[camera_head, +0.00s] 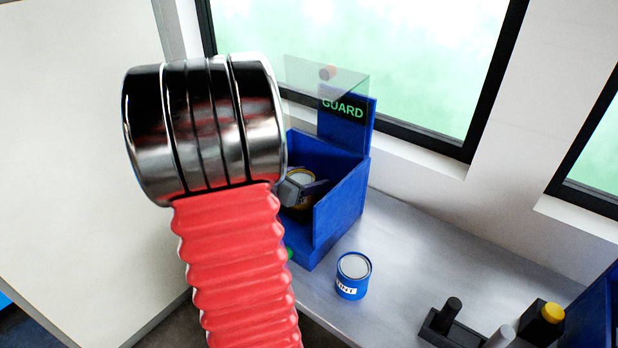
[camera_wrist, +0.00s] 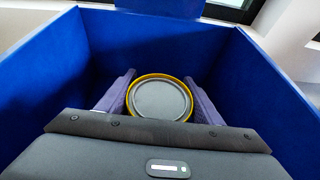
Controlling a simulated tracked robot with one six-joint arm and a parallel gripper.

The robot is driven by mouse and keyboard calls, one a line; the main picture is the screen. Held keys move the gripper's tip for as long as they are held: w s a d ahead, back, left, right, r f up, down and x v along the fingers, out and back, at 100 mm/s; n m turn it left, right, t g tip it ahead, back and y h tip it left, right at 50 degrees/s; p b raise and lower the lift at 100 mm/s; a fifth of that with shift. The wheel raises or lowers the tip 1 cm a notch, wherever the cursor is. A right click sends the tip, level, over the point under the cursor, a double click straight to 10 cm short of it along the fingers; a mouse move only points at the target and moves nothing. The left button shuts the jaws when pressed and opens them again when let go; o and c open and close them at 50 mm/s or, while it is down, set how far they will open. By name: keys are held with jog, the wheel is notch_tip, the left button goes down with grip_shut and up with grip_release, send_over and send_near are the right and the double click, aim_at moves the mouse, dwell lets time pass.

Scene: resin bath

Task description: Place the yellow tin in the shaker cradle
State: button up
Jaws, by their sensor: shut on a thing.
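The yellow tin (camera_wrist: 160,98) has a grey lid with a yellow rim. In the wrist view it sits between the two fingers of my gripper (camera_wrist: 160,100), which is shut on it. The tin is inside the blue box of the shaker (camera_wrist: 60,75), with blue walls on the left, right and far sides. In the head view the yellow tin (camera_head: 301,180) and my gripper (camera_head: 300,188) show partly inside the shaker box (camera_head: 338,205). My arm hides the left part of the box. The tin's base and the cradle floor under it are hidden, so I cannot tell whether it touches down.
A clear guard panel (camera_head: 335,82) stands raised over the box, by a GUARD sign (camera_head: 343,108). A blue paint tin (camera_head: 353,276) stands on the grey bench (camera_head: 415,250) in front of the shaker. A dark fixture with a yellow-topped block (camera_head: 545,320) is at the lower right.

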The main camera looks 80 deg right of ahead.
jog(key=shift+f, duration=0.25)
jog(key=o, duration=1.3)
jog(key=shift+r, duration=0.1)
jog(key=shift+w+a+r, duration=0.2)
jog(key=shift+a+r, duration=0.05)
jog(key=shift+a, duration=0.15)
jog(key=v, duration=1.1)
jog(key=shift+f, duration=0.15)
jog(key=shift+w+a, duration=0.1)
